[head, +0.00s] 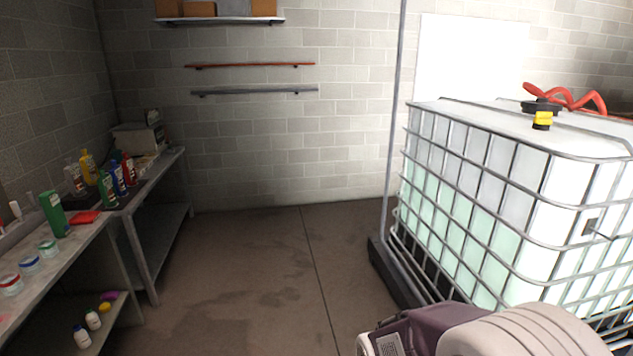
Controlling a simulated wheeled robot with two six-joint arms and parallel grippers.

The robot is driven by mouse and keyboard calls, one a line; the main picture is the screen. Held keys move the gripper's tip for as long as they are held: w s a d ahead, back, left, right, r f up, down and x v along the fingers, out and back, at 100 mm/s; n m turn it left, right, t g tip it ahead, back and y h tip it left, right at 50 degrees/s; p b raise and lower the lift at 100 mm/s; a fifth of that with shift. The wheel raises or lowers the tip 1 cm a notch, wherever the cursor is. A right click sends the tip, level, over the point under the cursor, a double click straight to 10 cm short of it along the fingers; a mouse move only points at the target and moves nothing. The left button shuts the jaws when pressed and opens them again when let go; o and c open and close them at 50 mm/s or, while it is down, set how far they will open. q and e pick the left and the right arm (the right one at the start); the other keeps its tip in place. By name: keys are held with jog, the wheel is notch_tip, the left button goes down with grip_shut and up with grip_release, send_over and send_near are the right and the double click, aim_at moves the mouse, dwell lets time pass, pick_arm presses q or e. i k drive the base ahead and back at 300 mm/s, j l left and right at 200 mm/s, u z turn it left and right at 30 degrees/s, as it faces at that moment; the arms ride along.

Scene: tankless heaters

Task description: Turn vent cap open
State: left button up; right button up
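A black round cap (541,106) sits on top of a large white caged tank (478,168) at the right in the head view. A yellow and black piece (543,119) shows right at the front of the cap; I cannot tell if the two are one part. The view is too coarse to tell whether the cap is open or closed. Neither my left nor my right gripper shows in the head view.
A red looped hose (570,99) lies on the tank top behind the cap. A grey pole (395,120) stands by the tank's left side. Workbenches (150,184) with bottles line the left wall. The concrete floor (250,270) between is clear.

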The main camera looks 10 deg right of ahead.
aim_at(541, 117)
jog(key=i+z, duration=0.15)
jog(key=i, duration=0.6)
jog(key=i+j+z, duration=0.15)
jog(key=i, duration=0.55)
jog(key=i+l+z, duration=0.15)
jog(key=i+z, duration=0.2)
jog(key=z, duration=0.15)
jog(key=i+z, duration=0.35)
jog(key=z, duration=0.15)
jog(key=i+j+z, duration=0.15)
jog(key=i+z, duration=0.15)
jog(key=z, duration=0.2)
